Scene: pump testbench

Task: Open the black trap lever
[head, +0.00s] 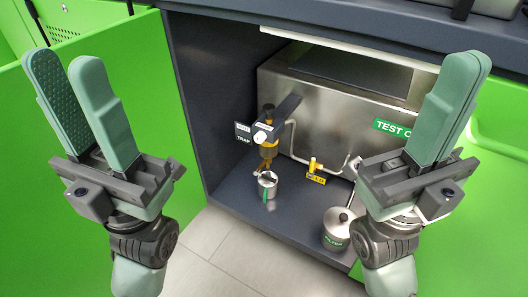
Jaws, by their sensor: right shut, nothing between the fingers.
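The trap (266,150) is a brass-coloured fitting with a white round part, inside the open cabinet, left of the steel box. A black TRAP label (243,134) sits at its left. A dark bar (286,108) slants up and right from the fitting's top; I cannot tell for sure whether it is the black trap lever. My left gripper (64,62) is open and empty, raised at the left of the view, apart from the trap. My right gripper (468,62) is shut and empty, raised at the right, in front of part of the steel box.
A small metal cup (267,187) with a green strip stands below the trap. A yellow valve (314,166) with a yellow tag is right of it. A lidded FILTER canister (337,232) stands at the shelf's front. The steel box (330,118) fills the back. Green doors flank the opening.

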